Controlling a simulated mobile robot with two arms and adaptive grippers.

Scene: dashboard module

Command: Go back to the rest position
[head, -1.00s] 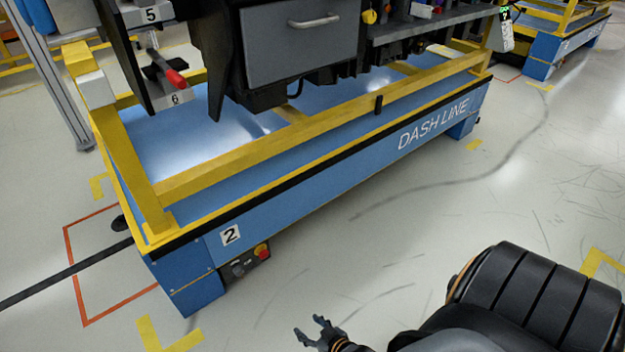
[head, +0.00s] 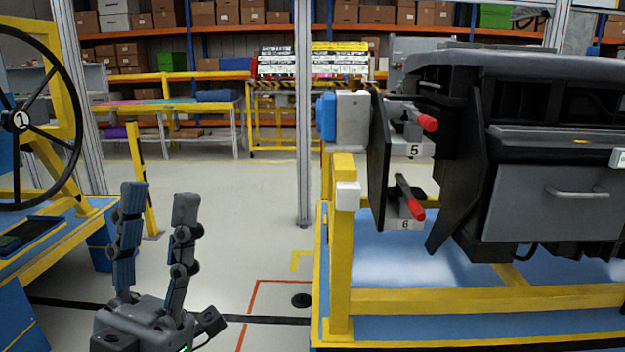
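My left gripper (head: 156,205) stands in the lower left of the head view with its two fingers pointing up. The fingers are apart and nothing is between them. It is over open floor, apart from the dashboard module (head: 560,205) on the right and from the steering-wheel stand on the left. My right gripper is not in the head view.
The dashboard cart's yellow frame (head: 341,250) is on the right, with red-handled clamps (head: 411,197) labelled 5 and 6. A black steering wheel (head: 68,130) on a stand is at the left. A grey post (head: 303,120) stands mid-view. Tables and shelves line the back.

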